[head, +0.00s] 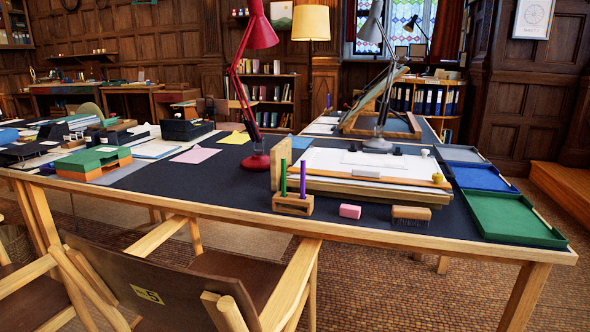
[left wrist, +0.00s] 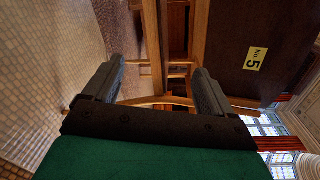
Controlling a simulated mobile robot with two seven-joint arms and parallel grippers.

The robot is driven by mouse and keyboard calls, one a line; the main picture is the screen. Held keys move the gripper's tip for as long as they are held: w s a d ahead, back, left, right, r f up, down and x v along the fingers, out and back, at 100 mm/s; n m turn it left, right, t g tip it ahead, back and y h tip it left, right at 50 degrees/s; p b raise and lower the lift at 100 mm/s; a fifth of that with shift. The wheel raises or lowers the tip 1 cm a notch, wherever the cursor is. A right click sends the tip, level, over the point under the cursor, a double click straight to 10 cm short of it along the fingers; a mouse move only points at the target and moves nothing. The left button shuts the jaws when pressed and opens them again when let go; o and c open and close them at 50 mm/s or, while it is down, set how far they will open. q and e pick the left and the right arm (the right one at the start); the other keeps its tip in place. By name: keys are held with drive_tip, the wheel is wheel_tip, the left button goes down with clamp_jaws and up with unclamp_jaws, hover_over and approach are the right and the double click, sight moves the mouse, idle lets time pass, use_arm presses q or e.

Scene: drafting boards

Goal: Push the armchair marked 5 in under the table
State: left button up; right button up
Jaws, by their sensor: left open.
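The armchair marked 5 (head: 190,291) has a light wooden frame, a dark brown back and a dark seat. It stands at the near side of the table (head: 350,235), back towards me, front arm ends close to the table edge. Its yellow label (head: 148,294) is too small to read in the head view. In the left wrist view the label (left wrist: 256,59) reads No. 5 on the brown back panel. My left gripper (left wrist: 157,68) is open, with the chair's wooden parts around and beyond its fingers. I cannot tell whether it touches them. My right gripper is not in view.
Another armchair (head: 22,290) stands at the left edge. The table carries a red lamp (head: 257,120), a pen block (head: 293,204), a pink eraser (head: 350,211), a brush (head: 411,215) and a green tray (head: 507,219). The floor (head: 400,300) right of the armchair is clear.

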use_arm(q)
drive_tip(key=w+d+n+g+y, duration=0.1)
drive_tip(key=w+d+n+g, duration=0.25)
drive_tip(key=d+n, duration=0.6)
drive_tip(key=s+d+r+n+g, duration=0.2)
drive_tip(key=s+d+r+n, duration=0.1)
drive_tip(key=d+r, duration=0.35)
drive_tip(key=s+d+r+n+g, duration=0.1)
drive_tip(key=s+d+r+n, duration=0.35)
drive_tip(key=d, duration=0.35)
drive_tip(key=w+d+r+n, duration=0.2)
drive_tip(key=d+n, duration=0.2)
drive_tip(key=d, duration=0.4)
drive_tip(key=s+a+r+y+p, duration=0.1)
drive_tip(key=a+r+p, duration=0.3)
drive_tip(key=r+p, duration=0.8)
drive_tip(key=t+p, duration=0.1)
drive_tip(key=p, duration=0.6)
drive_tip(key=shift+s+r+n+y+p, duration=0.3)
drive_tip(key=shift+s+r, duration=0.1)
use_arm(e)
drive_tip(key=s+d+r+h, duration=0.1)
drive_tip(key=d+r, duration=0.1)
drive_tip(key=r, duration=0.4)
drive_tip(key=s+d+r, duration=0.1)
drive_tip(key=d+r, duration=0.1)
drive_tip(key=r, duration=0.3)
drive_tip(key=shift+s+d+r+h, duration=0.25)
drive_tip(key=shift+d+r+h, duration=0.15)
